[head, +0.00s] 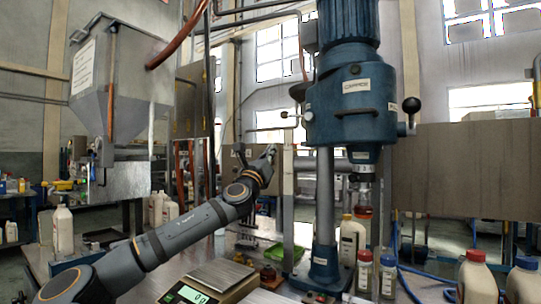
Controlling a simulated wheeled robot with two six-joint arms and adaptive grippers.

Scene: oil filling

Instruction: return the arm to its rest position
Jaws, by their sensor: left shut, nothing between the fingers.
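My left arm comes in from the lower left and reaches up toward the middle of the head view. My left gripper (270,152) is at its end, small in the picture, raised above the metal table and left of the blue drill-like machine (352,100). It is shut, and I see nothing held in it. My right gripper is not in view.
A scale (210,280) with a lit display stands at the front, beneath my left arm. A green tray (284,253) and several capped bottles, including a red-capped one (364,272), stand near the machine's column. A metal hopper (118,75) hangs at the upper left.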

